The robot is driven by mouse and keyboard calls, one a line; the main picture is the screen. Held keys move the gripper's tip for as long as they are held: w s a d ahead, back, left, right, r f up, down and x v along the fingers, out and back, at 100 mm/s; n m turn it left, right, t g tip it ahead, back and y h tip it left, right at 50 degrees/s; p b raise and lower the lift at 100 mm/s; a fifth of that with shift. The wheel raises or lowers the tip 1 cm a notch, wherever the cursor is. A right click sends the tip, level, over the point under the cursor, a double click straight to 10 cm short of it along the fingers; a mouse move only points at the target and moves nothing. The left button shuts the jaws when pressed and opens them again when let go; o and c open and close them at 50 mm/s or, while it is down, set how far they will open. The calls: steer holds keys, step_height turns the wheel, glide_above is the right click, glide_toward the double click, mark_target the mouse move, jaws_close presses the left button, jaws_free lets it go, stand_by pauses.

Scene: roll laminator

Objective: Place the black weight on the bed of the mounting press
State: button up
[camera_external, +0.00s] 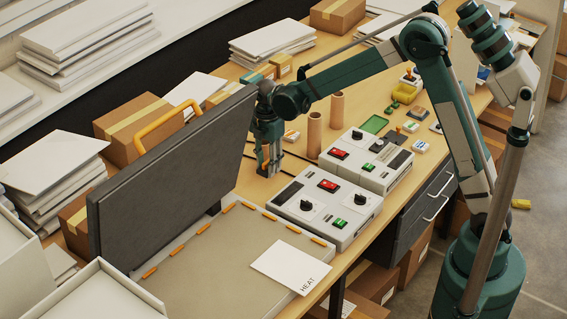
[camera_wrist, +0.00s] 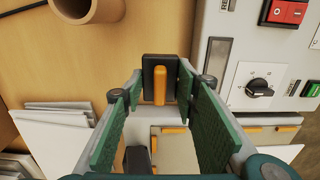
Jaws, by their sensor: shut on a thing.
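The black weight (camera_wrist: 149,75), a dark block with an orange strip, is between the tips of my gripper (camera_wrist: 157,98) in the wrist view. My gripper is shut on it. In the external view my gripper (camera_external: 268,166) points down over the table, beyond the far end of the mounting press; its fingers mostly hide the weight. The press bed (camera_external: 200,285) is a flat beige surface with orange clips along its edges. Its dark lid (camera_external: 165,175), with a yellow handle (camera_external: 160,122), stands raised on the bed's left side. A white card marked HEAT (camera_external: 290,268) lies on the bed's right part.
Two control boxes (camera_external: 326,209) (camera_external: 365,161) stand to the right of my gripper. Two brown tubes (camera_external: 314,135) (camera_external: 337,109) stand behind them. Cardboard boxes (camera_external: 135,127) and stacked white boards (camera_external: 45,178) lie left of the lid. The bed's middle is clear.

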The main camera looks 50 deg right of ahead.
steer(key=shift+r, duration=0.15)
steer(key=s+a+r+n+p, duration=0.2)
steer(key=s+r+p, duration=0.65)
steer(key=r, duration=0.35)
steer(key=s+a+r+n+p, duration=0.2)
steer(key=s+r+n+p, duration=0.1)
steer(key=s+r+p, duration=0.75)
steer(key=a+f+m+b, duration=0.1)
steer(key=a+f+b, duration=0.4)
steer(key=a, duration=1)
steer(key=w+a+f+m+b, duration=0.1)
steer(key=a+f+b, duration=0.4)
steer(key=a, duration=1)
steer(key=w+a+f+m+b, duration=0.1)
steer(key=a+f+m+b, duration=0.2)
steer(key=a, duration=1.3)
step_height(320, 180, down, 3)
steer(key=shift+f+b, duration=0.2)
steer(key=shift+b, duration=0.8)
steer(key=shift+f, duration=3.15)
